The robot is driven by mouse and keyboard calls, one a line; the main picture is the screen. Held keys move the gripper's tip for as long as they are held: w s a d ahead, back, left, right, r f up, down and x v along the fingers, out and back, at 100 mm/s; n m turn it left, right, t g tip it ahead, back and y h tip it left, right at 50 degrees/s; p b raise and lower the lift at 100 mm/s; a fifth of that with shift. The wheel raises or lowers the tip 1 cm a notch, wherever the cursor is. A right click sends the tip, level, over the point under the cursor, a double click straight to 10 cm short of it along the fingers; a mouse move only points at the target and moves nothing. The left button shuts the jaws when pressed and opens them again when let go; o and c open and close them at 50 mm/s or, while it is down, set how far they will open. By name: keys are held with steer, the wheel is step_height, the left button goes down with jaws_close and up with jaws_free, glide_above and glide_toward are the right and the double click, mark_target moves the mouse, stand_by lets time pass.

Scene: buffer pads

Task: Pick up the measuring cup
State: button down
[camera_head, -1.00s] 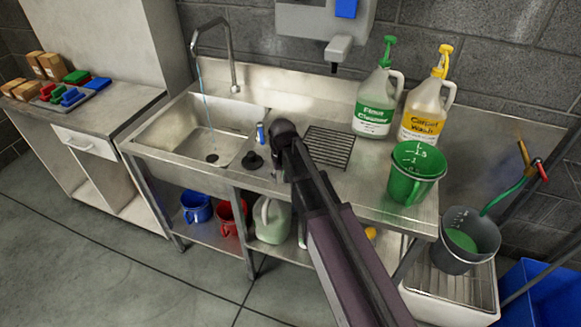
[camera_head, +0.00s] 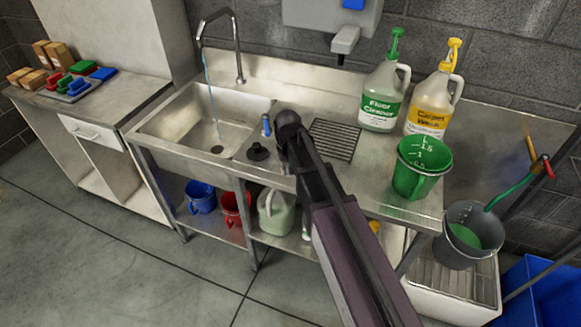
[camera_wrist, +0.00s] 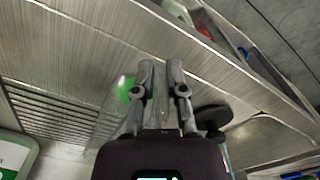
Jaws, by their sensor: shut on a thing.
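In the wrist view, my gripper (camera_wrist: 160,68) has its two grey fingers close together over the steel counter. They are shut on a faint see-through vessel (camera_wrist: 118,108), which looks like a clear measuring cup. Its outline is hard to make out, and a green spot shows at its upper left. In the head view, my arm hides the gripper and what it holds. A green jug (camera_head: 422,168) with white scale marks stands apart at the counter's right end.
The sink (camera_head: 205,125) with running water lies left of my arm, beside a black plug (camera_head: 257,153). A drain grid (camera_head: 335,139), a floor cleaner bottle (camera_head: 382,98) and a carpet wash bottle (camera_head: 431,103) are behind. A grey bucket (camera_head: 455,250) stands at the right.

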steer(key=shift+r+p, duration=1.3)
steer(key=shift+r, duration=0.05)
steer(key=s+d+r+p, duration=0.2)
steer(key=s, duration=1.4)
steer(key=shift+w+d, duration=0.1)
steer(key=shift+w, duration=0.05)
